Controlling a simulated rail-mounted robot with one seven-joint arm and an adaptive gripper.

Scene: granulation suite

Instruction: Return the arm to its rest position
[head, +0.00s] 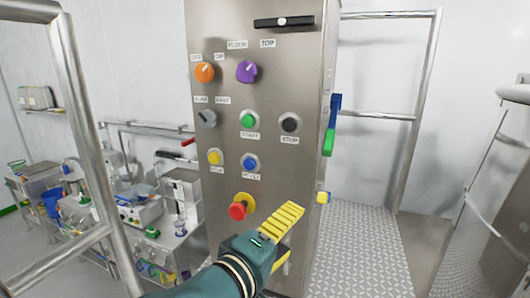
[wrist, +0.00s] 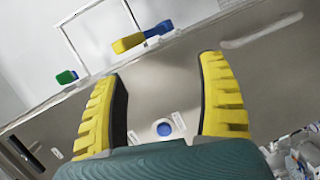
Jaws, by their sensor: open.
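My gripper (head: 281,238) has yellow ribbed fingers on a teal wrist. In the head view it is in front of the lower part of the steel control panel (head: 266,130), just right of the red emergency button (head: 238,211). In the wrist view my gripper (wrist: 165,105) has its two fingers spread wide apart with nothing between them. A blue button (wrist: 164,129) on the panel shows in the gap beyond them. I cannot tell from these views whether a finger touches the panel.
The panel also carries an orange knob (head: 205,72), a purple knob (head: 246,72) and several buttons. A blue-green handle (head: 331,125) sticks out from its right side. Metal railings (head: 415,110) stand at right, above a patterned floor plate (head: 360,255). Lab carts with equipment stand at left.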

